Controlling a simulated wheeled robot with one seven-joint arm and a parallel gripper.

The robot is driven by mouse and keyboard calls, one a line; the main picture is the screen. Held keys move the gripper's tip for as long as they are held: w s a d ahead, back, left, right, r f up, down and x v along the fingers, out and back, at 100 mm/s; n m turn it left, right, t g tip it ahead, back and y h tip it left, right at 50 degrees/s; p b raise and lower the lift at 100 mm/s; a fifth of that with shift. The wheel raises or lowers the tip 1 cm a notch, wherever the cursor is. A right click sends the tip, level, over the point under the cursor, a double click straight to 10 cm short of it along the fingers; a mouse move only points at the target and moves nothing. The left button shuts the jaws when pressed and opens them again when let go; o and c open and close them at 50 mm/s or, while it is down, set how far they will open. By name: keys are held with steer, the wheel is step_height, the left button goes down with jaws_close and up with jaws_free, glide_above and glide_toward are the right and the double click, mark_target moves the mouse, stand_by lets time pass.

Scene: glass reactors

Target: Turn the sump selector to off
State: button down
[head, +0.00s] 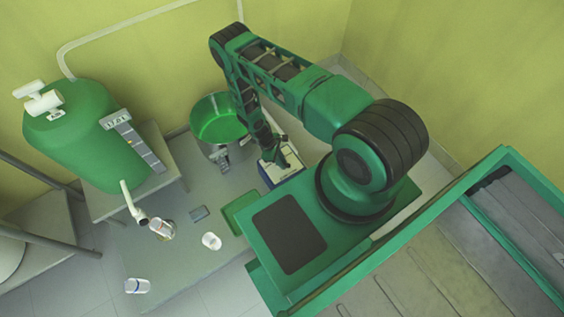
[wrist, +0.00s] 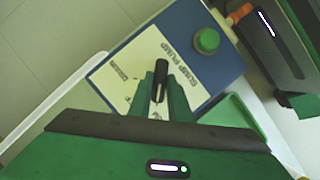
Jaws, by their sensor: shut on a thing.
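The sump pump box (wrist: 216,68) is blue with a white label panel reading "SUMP PUMP". Its black selector (wrist: 161,72) stands up from the panel. My gripper (wrist: 160,92) has its green fingers on either side of the selector and is shut on it. The fingers hide part of the panel, so the position that the selector points at cannot be read. In the head view the box (head: 287,174) stands below my arm, with my gripper (head: 275,150) over its top; the selector is hidden there.
A green round button (wrist: 207,40) is on the box near the selector. A green-lined pot (head: 218,118) stands behind the box. A green tank (head: 75,145) is at left. A white cup (head: 211,241), a flask (head: 162,230) and a jar (head: 137,286) are on the low platform.

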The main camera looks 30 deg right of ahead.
steer(key=m, duration=0.1)
steer(key=m+y, duration=0.1)
steer(key=m, duration=0.1)
steer(key=m+g, duration=0.1)
steer(key=m, duration=0.1)
steer(key=shift+w+d+y, duration=0.15)
steer(key=shift+d+y, duration=0.1)
steer(key=shift+y, duration=0.05)
steer(key=shift+d+m+y, duration=0.1)
steer(key=shift+m+y, duration=0.6)
steer(key=shift+m, duration=1)
steer(key=c, duration=1.6)
jaws_free()
steer(key=shift+c, duration=0.2)
steer(key=shift+r, duration=0.1)
steer(key=v, duration=1)
steer(key=shift+w+r, duration=0.25)
